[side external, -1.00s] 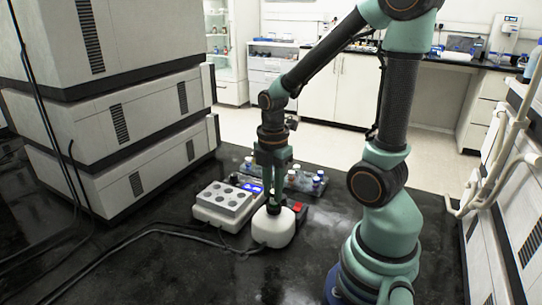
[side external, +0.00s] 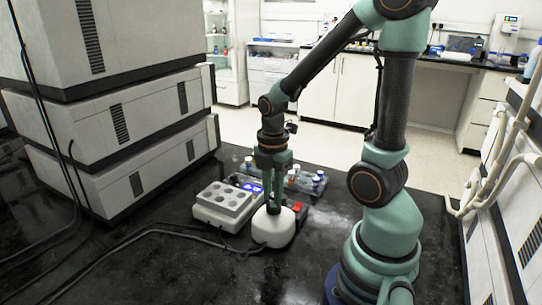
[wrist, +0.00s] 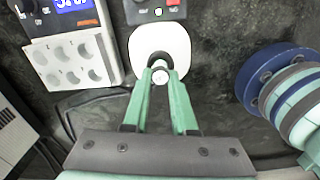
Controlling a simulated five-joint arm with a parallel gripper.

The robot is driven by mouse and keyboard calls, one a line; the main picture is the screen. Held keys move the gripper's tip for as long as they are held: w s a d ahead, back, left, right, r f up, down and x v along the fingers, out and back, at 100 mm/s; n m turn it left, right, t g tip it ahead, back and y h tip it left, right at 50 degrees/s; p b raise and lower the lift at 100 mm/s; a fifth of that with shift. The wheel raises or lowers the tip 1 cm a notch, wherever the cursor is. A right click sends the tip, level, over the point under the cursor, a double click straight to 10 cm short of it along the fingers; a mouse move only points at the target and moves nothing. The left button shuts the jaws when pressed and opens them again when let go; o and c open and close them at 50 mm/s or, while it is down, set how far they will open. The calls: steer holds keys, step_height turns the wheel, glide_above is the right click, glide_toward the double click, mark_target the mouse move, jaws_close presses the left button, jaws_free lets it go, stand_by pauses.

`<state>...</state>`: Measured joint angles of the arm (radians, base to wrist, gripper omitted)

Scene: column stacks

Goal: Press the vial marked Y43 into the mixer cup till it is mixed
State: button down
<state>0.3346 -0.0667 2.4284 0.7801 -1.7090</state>
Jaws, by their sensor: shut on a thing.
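The mixer (side external: 273,232) is a rounded white body on the dark bench. In the wrist view the mixer (wrist: 174,38) has a dark round cup (wrist: 153,59) at its near end. My gripper (side external: 273,208) points straight down over the mixer cup. In the wrist view my gripper (wrist: 160,77) is shut on a small vial (wrist: 160,76), of which only the pale round top shows between the fingertips. The vial is at the cup, and its lower part is hidden. I cannot read its mark or tell whether its contents are mixed.
A white block (side external: 222,204) with round wells and a blue display stands left of the mixer. A rack with several vials (side external: 306,181) is behind. A red switch (side external: 297,207) sits close behind the mixer.

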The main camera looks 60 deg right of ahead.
steer(key=shift+f, duration=0.3)
stand_by(0.5)
stand_by(1.7)
steer(key=shift+r, duration=3.05)
